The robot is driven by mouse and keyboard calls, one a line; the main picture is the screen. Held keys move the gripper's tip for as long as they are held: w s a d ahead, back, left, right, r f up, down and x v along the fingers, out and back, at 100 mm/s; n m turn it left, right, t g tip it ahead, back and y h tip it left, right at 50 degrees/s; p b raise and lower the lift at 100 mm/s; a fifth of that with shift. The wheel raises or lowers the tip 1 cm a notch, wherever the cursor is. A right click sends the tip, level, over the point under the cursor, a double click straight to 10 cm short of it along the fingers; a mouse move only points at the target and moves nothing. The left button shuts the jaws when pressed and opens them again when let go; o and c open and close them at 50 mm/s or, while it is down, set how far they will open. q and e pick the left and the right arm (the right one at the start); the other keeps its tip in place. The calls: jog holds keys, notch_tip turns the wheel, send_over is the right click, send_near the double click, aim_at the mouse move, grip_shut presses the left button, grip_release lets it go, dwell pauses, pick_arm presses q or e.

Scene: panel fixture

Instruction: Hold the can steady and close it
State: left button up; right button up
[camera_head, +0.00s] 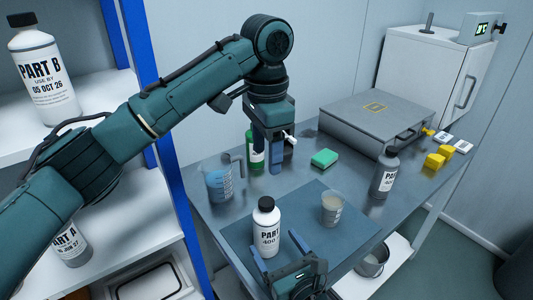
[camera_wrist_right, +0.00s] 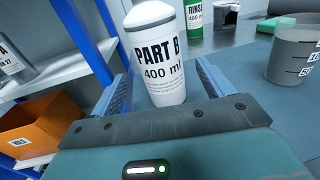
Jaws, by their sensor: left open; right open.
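No thing is clearly marked as the can. A white bottle labelled PART B, 400 ml (camera_head: 266,228) stands upright on the blue mat (camera_head: 312,255), with a dark cap on top in the head view. In the right wrist view the bottle (camera_wrist_right: 160,60) stands between the spread fingers of my right gripper (camera_head: 286,262), its top cut off by the frame. I cannot tell whether the fingers touch it. My left gripper (camera_head: 268,160) is open and empty, pointing down above the table, in front of a green bottle (camera_head: 253,150).
A beaker (camera_head: 332,207) stands on the mat; a blue-liquid jug (camera_head: 217,182) is left of it. A metal pot (camera_head: 372,262) sits below.

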jog(key=b+v, duration=0.1)
jog(key=v, duration=0.5)
jog(key=shift+s+d+f, duration=0.15)
jog(key=shift+s, duration=0.15)
jog(key=shift+s+d, duration=0.25)
jog(key=shift+s, duration=0.2)
